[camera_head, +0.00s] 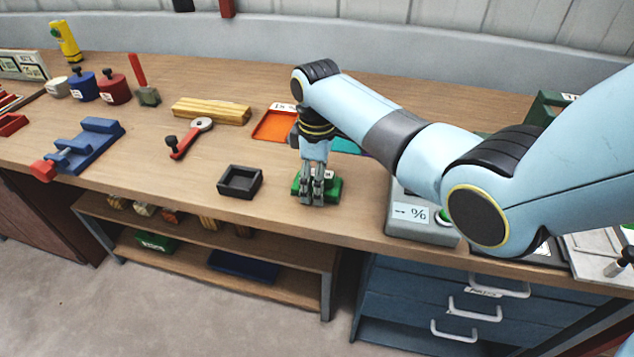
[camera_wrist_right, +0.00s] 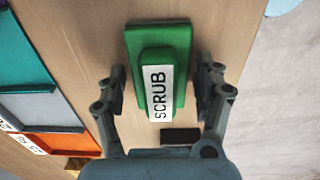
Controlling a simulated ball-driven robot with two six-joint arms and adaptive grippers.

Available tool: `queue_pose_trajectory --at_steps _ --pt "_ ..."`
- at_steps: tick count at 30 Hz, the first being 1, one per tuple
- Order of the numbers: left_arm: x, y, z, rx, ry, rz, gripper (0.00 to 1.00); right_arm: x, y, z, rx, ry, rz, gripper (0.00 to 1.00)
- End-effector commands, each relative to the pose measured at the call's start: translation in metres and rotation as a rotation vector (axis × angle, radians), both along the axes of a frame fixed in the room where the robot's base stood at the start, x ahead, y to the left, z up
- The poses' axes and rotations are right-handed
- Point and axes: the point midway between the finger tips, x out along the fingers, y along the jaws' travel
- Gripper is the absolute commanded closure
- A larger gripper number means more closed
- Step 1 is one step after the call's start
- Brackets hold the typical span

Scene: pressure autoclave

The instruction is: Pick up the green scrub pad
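The green scrub pad (camera_head: 333,185) lies on the workbench near its front edge. In the right wrist view the scrub pad (camera_wrist_right: 160,40) shows a wide green base and a raised narrower block with a white SCRUB label. My right gripper (camera_head: 313,198) points down over the pad. In the wrist view the open fingers of the right gripper (camera_wrist_right: 163,80) stand on either side of the pad, with small gaps showing. In the head view the fingers hide part of the pad. My left gripper is in neither view.
A small black tray (camera_head: 240,182) sits left of the pad. A grey scale (camera_head: 408,225) stands close on the right. Coloured trays (camera_head: 272,126) lie behind, partly hidden by my right arm. A red-handled tool (camera_head: 184,143) and wooden block (camera_head: 211,111) lie farther left.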

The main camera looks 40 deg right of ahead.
Motion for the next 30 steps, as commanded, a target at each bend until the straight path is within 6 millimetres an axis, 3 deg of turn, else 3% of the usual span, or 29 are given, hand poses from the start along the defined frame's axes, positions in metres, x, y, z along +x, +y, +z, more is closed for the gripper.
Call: queue_pose_trajectory --at_steps 1,10,20,27,30 --pt "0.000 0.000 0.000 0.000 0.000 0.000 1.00 0.000 0.000 0.000 0.000 0.000 0.000 0.40" --pt "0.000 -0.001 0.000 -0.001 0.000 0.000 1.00 0.000 0.000 0.000 0.000 0.000 0.000 0.77" --pt "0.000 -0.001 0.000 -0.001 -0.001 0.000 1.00 0.001 0.000 0.005 0.000 -0.003 0.000 0.77" --pt "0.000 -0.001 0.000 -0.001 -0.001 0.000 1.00 0.002 0.000 0.043 -0.001 -0.006 0.000 0.77" --pt "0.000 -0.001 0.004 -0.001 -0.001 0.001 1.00 -0.022 -0.007 0.054 -0.003 -0.001 0.000 0.77"
